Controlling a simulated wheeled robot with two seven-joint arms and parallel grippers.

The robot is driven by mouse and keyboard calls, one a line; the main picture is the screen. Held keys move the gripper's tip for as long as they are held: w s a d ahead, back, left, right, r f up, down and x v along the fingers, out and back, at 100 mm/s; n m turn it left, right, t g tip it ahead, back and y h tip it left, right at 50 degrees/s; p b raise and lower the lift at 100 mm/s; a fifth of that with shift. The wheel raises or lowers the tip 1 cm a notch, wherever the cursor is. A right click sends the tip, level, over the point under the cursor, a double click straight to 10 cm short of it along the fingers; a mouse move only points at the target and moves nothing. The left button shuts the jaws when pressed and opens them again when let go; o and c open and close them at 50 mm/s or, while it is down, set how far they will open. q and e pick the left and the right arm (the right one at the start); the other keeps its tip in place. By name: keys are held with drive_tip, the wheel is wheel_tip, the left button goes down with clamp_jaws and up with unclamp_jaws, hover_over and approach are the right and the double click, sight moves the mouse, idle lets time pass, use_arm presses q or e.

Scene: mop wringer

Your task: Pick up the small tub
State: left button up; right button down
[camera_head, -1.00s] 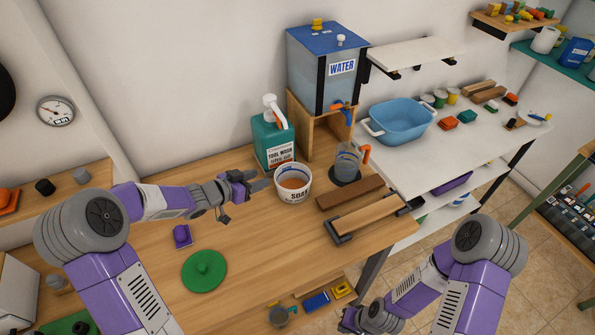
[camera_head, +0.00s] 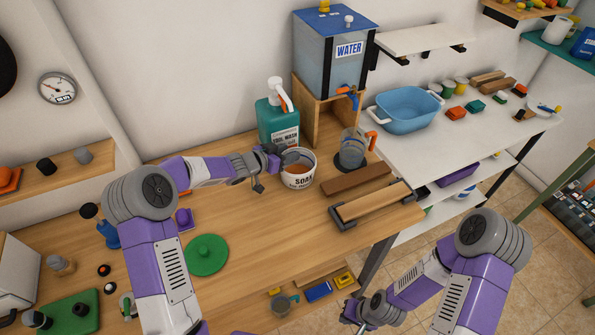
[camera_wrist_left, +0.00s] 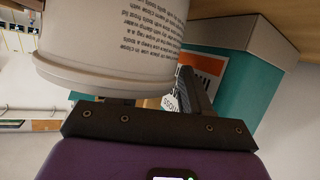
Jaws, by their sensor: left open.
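The small tub (camera_head: 302,181) is white with a "SOAK" label and orange-brown contents. It stands upright on the wooden bench. My left gripper (camera_head: 286,156) is open at the tub's left rim. In the left wrist view the tub (camera_wrist_left: 110,45) fills the upper left, close to the gripper. One dark finger (camera_wrist_left: 194,90) shows along its right side; the other is mostly hidden by the tub. I cannot tell whether the fingers touch it. My right gripper (camera_head: 352,312) is low at the bottom, off the bench, too small to read.
A teal tool-wash jug (camera_head: 277,122) stands just behind the tub, close to the left gripper. A clear pitcher (camera_head: 352,148) with an orange handle and wooden blocks (camera_head: 357,179) are to the right. A green disc (camera_head: 206,255) lies in front. The bench front centre is clear.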

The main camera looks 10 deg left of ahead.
use_arm(q)
clamp_jaws()
idle(0.5)
